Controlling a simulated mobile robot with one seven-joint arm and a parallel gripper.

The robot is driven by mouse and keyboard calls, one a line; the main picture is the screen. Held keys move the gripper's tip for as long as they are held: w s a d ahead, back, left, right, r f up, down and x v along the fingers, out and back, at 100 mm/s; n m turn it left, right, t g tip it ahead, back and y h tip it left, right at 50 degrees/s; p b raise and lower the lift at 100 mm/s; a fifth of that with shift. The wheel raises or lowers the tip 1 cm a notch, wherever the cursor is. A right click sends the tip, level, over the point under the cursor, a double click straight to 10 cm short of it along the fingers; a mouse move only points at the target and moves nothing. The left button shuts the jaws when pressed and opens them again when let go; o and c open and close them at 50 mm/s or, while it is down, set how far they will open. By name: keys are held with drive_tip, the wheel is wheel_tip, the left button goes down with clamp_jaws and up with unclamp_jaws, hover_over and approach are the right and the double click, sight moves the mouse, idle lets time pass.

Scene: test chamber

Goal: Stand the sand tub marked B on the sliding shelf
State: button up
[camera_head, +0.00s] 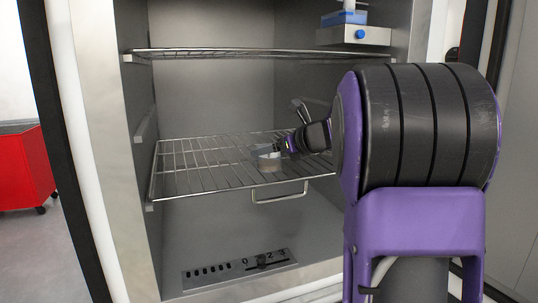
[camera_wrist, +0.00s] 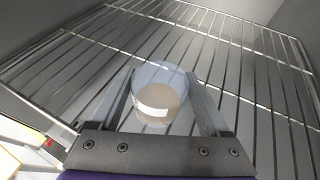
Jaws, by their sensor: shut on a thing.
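A clear round tub with sand-coloured contents and a white label (camera_wrist: 153,96) is between the two fingers of my gripper (camera_wrist: 161,88) in the wrist view. The label's letter is too small to read. In the head view the tub (camera_head: 268,161) shows small at the tip of my gripper (camera_head: 281,147), over the middle of the wire sliding shelf (camera_head: 187,178). The tub looks upright and at or just above the wires; I cannot tell whether it touches them. The shelf has a loop handle (camera_head: 280,196) at its front edge. My arm hides the shelf's right side.
A second wire shelf (camera_head: 220,53) spans the chamber above. A metal block with a blue knob (camera_head: 353,36) is at the upper right. A slider panel with numbers (camera_head: 240,268) is on the chamber floor. A red cabinet (camera_head: 22,168) stands outside at left. The visible lower shelf is otherwise bare.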

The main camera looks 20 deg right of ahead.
drive_tip(key=o, duration=1.4)
drive_tip(key=shift+f, duration=0.1)
drive_tip(key=shift+c, duration=0.2)
drive_tip(key=shift+r, duration=0.25)
drive_tip(key=p+v, duration=0.1)
drive_tip(key=v, duration=1.1)
drive_tip(key=shift+f, duration=0.15)
drive_tip(key=shift+d, duration=0.1)
